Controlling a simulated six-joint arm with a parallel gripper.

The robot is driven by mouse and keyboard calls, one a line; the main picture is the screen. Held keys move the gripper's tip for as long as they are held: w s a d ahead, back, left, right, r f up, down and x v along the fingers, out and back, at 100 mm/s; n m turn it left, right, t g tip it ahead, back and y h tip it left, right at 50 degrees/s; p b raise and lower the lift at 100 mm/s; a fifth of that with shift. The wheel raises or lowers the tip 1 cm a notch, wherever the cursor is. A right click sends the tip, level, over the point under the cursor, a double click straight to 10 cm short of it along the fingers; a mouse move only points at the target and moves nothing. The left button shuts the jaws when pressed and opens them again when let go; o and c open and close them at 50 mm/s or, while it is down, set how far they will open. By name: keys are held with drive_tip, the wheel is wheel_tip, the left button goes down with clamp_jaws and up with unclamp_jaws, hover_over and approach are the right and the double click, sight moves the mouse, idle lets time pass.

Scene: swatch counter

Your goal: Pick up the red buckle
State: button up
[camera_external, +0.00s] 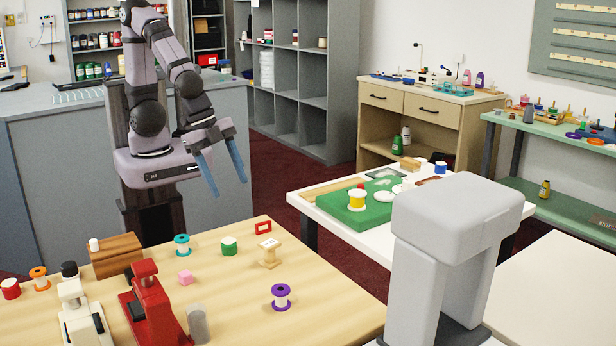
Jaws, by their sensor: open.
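The red buckle (263,228) is a small red rectangular frame with a pale opening. It is near the back right edge of the wooden table. My gripper (230,187) hangs in the air, to the left of the buckle and higher in the picture. Its two blue fingers point down and are spread apart with nothing between them. The buckle is fully visible, apart from the gripper and not touched by it.

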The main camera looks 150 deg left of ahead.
drive_tip(key=w+a+f+m+t+b, duration=0.1)
drive_tip(key=w+a+t+b, duration=0.2)
drive_tip(key=a, duration=0.5)
drive_tip(key=w+a+f+m+t+b, duration=0.1)
drive_tip(key=w+a+f+t, duration=0.1)
drive_tip(key=a+t, duration=0.35)
drive_tip(key=s+d+r+m+t+h+b, duration=0.1)
drive_tip(key=s+d+r+t+h, duration=0.1)
drive_tip(key=s+t+h, duration=0.15)
drive_tip(key=s+d+r+t+h+b, duration=0.1)
drive_tip(key=s+d+r+t+h, duration=0.15)
drive_tip(key=s, duration=0.25)
approach(263, 223)
drive_tip(key=shift+w+d+r+g, duration=0.2)
drive_tip(key=shift+w+r, duration=0.1)
drive_tip(key=shift+w, duration=0.3)
drive_tip(key=shift+w+d+r+g, duration=0.2)
drive_tip(key=shift+w+r, duration=0.15)
drive_tip(key=shift+w, duration=0.25)
drive_tip(key=shift+f, duration=0.5)
drive_tip(key=shift+x, duration=1.05)
drive_tip(key=shift+w+p, duration=0.1)
drive_tip(key=shift+p, duration=0.2)
drive_tip(key=shift+p+x, duration=0.75)
drive_tip(key=shift+x, duration=1.8)
drive_tip(key=shift+a, duration=0.2)
